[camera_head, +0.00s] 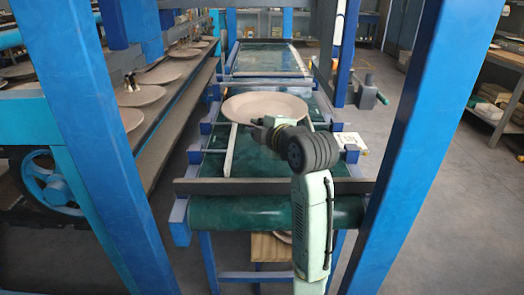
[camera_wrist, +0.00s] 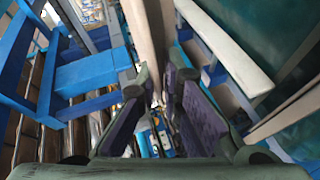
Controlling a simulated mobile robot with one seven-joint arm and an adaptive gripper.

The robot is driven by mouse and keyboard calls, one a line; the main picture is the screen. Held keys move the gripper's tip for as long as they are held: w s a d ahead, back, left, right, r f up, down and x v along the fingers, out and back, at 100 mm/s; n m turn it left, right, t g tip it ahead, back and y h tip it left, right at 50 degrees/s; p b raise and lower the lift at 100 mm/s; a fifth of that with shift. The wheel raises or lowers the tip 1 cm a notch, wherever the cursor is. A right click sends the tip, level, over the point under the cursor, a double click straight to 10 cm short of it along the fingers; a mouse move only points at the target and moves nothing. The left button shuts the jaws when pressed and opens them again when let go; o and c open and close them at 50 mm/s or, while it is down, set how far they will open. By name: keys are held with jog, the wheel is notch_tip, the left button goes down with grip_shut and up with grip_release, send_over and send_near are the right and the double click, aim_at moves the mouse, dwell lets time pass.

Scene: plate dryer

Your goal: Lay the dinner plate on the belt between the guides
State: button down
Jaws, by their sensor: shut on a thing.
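The dinner plate (camera_head: 262,106) is pale pinkish and round. It looks roughly level over the green belt (camera_head: 262,165) in the head view, covering parts of the pale guides (camera_head: 229,150). My gripper (camera_head: 264,122) is shut on its near rim. In the wrist view, the plate (camera_wrist: 154,35) shows edge-on between the two dark finger pads of my gripper (camera_wrist: 158,88). A pale guide (camera_wrist: 228,48) and the green belt (camera_wrist: 275,28) lie to its right there, apart from the plate. The exact height above the belt is hard to tell.
Blue posts (camera_head: 90,110) stand on both sides, the right one (camera_head: 415,130) close to my arm. A dark crossbar (camera_head: 230,186) spans the belt's near end. A side rack (camera_head: 165,135) with several plates is at left. The belt beyond (camera_head: 265,60) is clear.

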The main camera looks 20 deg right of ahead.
notch_tip(320, 180, down, 10)
jog(key=b, duration=0.6)
jog(key=shift+r, duration=0.2)
jog(key=shift+f, duration=0.1)
jog(key=shift+f+b, duration=0.5)
jog(key=shift+b, duration=0.2)
